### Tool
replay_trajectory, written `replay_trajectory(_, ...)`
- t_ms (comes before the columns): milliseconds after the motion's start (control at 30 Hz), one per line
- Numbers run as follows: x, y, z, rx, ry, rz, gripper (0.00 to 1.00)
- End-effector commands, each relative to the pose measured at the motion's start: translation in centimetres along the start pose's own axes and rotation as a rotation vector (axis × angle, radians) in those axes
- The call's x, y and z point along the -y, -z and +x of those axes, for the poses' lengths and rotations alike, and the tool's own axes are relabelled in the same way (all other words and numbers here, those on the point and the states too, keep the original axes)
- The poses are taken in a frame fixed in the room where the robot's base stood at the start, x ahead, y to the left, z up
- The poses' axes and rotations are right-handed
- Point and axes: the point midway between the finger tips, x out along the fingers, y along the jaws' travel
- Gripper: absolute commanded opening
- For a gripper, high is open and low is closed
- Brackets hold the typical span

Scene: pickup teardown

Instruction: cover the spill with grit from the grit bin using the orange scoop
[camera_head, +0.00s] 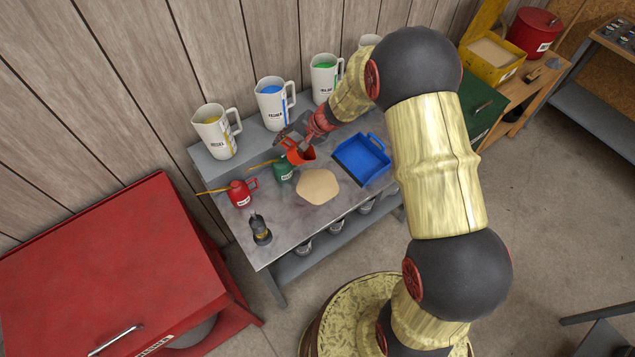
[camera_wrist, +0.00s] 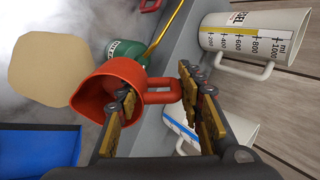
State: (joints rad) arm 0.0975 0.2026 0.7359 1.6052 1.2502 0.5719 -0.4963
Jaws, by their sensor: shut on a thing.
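The orange scoop (camera_head: 299,154) is held above the back of the grey workbench. In the wrist view the scoop (camera_wrist: 103,88) lies sideways in the picture, and its inside is hard to judge. My gripper (camera_wrist: 157,94) is shut on its handle; in the head view my gripper (camera_head: 308,141) is partly hidden by the arm. A flat tan patch (camera_head: 318,185), looking like grit, lies on the bench in front of the scoop, and no bare spill shows around it. The patch (camera_wrist: 48,72) is apart from the scoop. The yellow grit bin (camera_head: 488,71) stands open at back right, with tan grit inside.
A blue dustpan-like tray (camera_head: 363,160) lies right of the patch. A green oil can (camera_head: 284,173) and red oil can (camera_head: 239,194) stand close left. Measuring jugs (camera_head: 272,104) line the raised back shelf. A dark small tool (camera_head: 260,230) stands at the front left.

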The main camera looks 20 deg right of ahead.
Motion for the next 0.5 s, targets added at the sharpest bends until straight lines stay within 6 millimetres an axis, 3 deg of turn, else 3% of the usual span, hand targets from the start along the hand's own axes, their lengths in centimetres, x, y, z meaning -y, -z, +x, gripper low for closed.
replay_trajectory(500, -0.25, 0.00, -0.09, -0.001, 0.031, 0.000, 0.12)
